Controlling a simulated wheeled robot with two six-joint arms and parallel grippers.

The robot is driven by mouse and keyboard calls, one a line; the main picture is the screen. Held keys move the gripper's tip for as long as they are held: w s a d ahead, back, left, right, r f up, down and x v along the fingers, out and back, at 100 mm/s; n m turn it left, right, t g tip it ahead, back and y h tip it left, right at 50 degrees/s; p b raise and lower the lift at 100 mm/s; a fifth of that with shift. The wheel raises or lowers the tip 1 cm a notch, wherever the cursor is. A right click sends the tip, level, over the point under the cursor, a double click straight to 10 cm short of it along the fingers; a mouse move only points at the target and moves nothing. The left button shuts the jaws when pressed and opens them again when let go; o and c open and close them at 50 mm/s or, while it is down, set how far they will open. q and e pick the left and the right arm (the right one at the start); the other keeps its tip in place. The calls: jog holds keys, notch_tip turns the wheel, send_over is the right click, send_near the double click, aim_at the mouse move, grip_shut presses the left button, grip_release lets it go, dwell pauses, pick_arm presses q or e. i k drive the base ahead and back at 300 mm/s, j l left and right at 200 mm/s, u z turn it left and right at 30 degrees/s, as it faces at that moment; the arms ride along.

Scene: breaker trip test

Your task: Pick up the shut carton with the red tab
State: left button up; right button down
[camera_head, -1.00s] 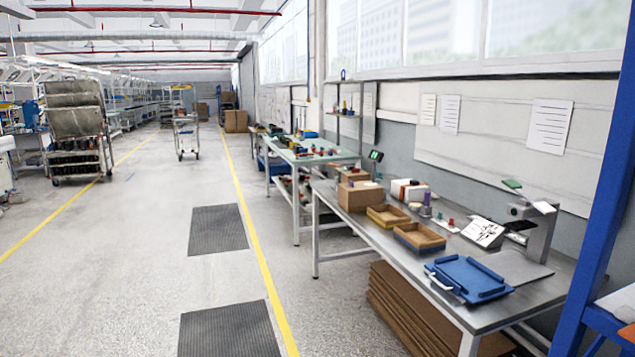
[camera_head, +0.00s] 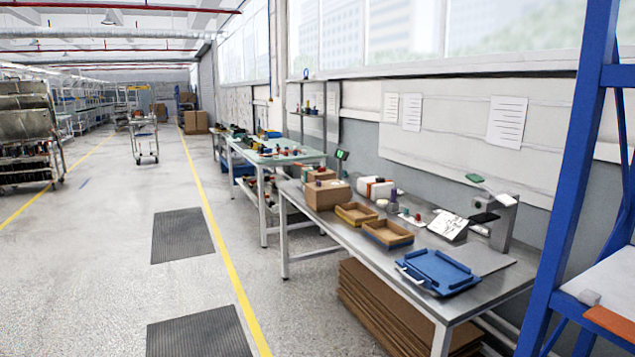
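A brown carton (camera_head: 328,195) stands on the near steel workbench and looks shut. A second brown carton (camera_head: 319,175) stands just behind it. A white box with a red-orange band (camera_head: 377,189) stands to their right. Small dark or reddish spots show on the cartons, but they are too small to tell whether one is a red tab. Neither of my grippers is in view.
The steel workbench (camera_head: 345,235) also bears two shallow trays (camera_head: 388,234), a blue tray (camera_head: 437,270) and a stand-mounted device (camera_head: 502,222). A blue rack (camera_head: 565,190) stands at right. Flattened cardboard (camera_head: 375,305) lies under the bench. The floor (camera_head: 100,270) at left is open.

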aim_at(323, 173)
jog(key=i+j+u, duration=0.35)
jog(key=i, duration=0.35)
jog(key=i+u, duration=0.4)
jog(key=i, duration=0.35)
jog(key=i+z, duration=0.15)
jog(key=i, duration=0.45)
jog(key=i+j+z, duration=0.1)
jog(key=i, duration=0.45)
jog(key=i+j+z, duration=0.15)
jog(key=i, duration=0.45)
jog(key=j, duration=0.1)
